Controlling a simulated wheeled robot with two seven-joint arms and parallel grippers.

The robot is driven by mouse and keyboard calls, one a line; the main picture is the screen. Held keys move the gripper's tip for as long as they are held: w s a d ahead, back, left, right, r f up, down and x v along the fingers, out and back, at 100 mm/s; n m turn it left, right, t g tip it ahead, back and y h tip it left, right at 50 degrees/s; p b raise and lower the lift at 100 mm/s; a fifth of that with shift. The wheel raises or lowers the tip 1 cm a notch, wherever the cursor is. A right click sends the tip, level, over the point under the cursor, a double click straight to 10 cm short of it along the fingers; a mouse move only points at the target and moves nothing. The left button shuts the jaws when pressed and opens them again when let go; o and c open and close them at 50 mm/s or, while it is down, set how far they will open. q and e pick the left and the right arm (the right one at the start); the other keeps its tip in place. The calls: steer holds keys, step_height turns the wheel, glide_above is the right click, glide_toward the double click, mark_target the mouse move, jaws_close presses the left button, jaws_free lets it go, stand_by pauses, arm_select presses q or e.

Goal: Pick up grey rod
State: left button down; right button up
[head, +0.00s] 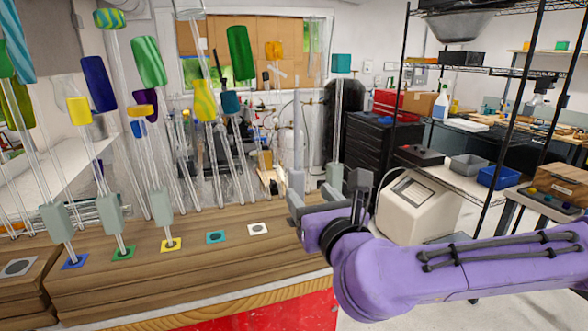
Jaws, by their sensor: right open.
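Glass rods with coloured heads stand upright and slightly tilted on the wooden bench (190,262). I cannot pick out a rod with a clearly grey head. Grey-green blocks (160,207) sit low on several rods at the left. A rod with a teal head (341,64) rises behind my right gripper, with a similar grey-green block near its lower end. My right gripper (304,203) is open over the bench's right end. Whether a rod stands between its fingers cannot be told. My left gripper is not in view.
Blue, green and yellow squares (171,245) on the bench have rods above them. A black-framed shelf (508,110) with trays stands at the right.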

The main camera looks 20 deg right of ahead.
mark_target(298, 180)
steer(key=w, duration=0.2)
steer(key=w+a+p, duration=0.1)
steer(key=w, duration=0.1)
steer(key=shift+w, duration=0.25)
steer(key=w+p, duration=0.3)
steer(key=w, duration=0.1)
steer(key=shift+d+r, duration=0.25)
steer(key=shift+r, duration=0.05)
steer(key=shift+w+f, duration=0.2)
steer(key=shift+w, duration=0.3)
steer(key=c, duration=1.1)
